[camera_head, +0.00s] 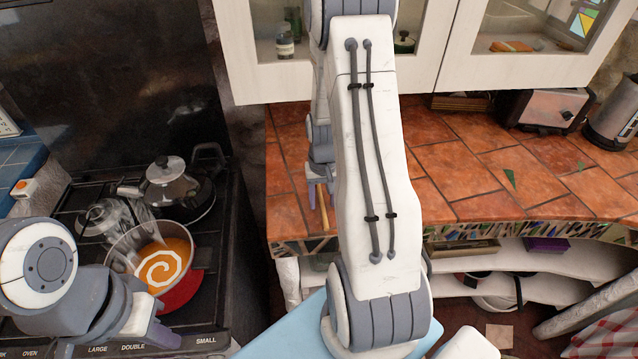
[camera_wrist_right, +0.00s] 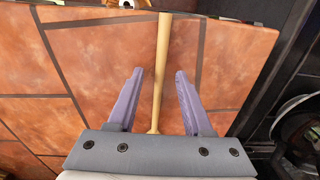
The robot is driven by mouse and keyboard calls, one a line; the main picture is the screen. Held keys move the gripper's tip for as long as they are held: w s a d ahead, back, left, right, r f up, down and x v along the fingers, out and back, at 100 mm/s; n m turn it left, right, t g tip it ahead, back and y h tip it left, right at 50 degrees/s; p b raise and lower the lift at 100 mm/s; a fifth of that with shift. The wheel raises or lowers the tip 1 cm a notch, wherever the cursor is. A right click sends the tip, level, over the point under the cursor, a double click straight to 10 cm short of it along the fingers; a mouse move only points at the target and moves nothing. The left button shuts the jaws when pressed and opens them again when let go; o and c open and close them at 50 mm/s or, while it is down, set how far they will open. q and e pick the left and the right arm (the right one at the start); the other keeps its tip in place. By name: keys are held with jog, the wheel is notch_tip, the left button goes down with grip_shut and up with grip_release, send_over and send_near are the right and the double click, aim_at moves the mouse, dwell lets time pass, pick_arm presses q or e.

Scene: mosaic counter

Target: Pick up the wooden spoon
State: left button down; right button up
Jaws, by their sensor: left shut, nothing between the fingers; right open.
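The wooden spoon (camera_wrist_right: 162,60) shows in the right wrist view as a long pale handle lying over the terracotta tile counter (camera_wrist_right: 90,60). It runs from the top edge down between the fingers of my right gripper (camera_wrist_right: 159,73). The fingers are open, one on each side of the handle, with a gap on both sides. In the head view my right arm hides most of this spot. My left gripper (camera_head: 158,334) is shut and empty at the lower left, in front of the stove.
A pan of orange soup (camera_head: 152,256) and a kettle (camera_head: 172,186) stand on the stove (camera_head: 65,235) at left. A toaster (camera_head: 545,108) stands at the counter's back right. White cabinets (camera_head: 450,45) hang above. The counter right of my arm is mostly clear.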

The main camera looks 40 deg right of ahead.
jog(key=shift+f, duration=0.4)
grip_shut()
jog(key=shift+r, duration=0.1)
